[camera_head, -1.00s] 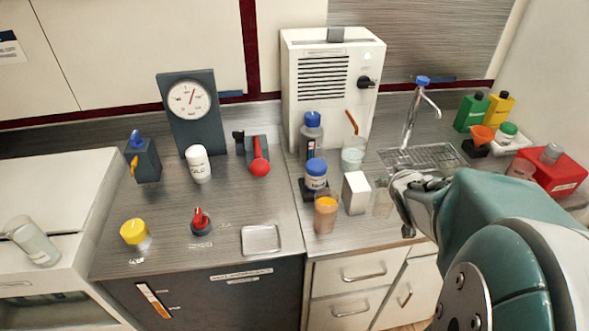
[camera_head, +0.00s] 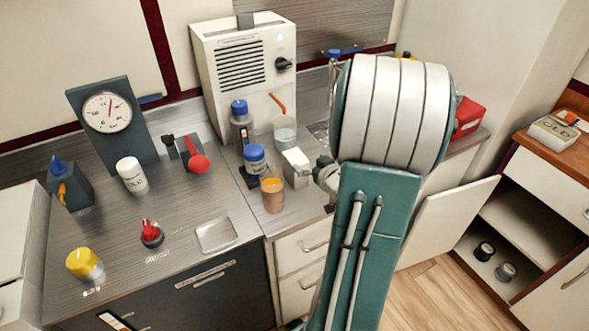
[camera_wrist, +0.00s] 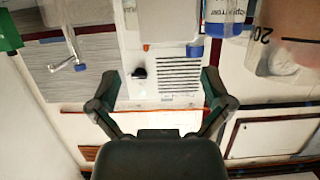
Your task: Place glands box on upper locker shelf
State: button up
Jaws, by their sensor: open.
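A small plain white box (camera_head: 296,168) stands upright on the counter in the head view; no label is readable, so I cannot confirm it is the glands box. My gripper (camera_head: 322,178) is just right of it, partly hidden by my arm. In the wrist view my gripper (camera_wrist: 162,88) has its fingers spread, with nothing visibly held. A low cabinet at the right, possibly the locker, stands open. Its upper shelf (camera_head: 520,212) looks empty; two dark-topped jars (camera_head: 495,262) stand below.
A cup with orange contents (camera_head: 272,195), a blue-capped jar (camera_head: 256,163) and a clear beaker (camera_head: 285,132) crowd the white box. The open cabinet door (camera_head: 447,222) juts out. The floor (camera_head: 425,295) is clear.

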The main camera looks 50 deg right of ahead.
aim_at(298, 160)
jog(key=shift+w+a+f, duration=0.1)
jog(key=shift+w+f, duration=0.1)
jog(key=shift+w, duration=0.4)
jog(key=shift+w+f, duration=0.2)
jog(key=shift+w, duration=0.35)
jog(key=x, duration=0.4)
jog(key=shift+f, duration=0.45)
jog(key=shift+w+d+f, duration=0.15)
jog(key=shift+w+d, duration=0.1)
jog(key=shift+d, duration=0.1)
jog(key=shift+a, duration=0.3)
jog(key=c, duration=1.2)
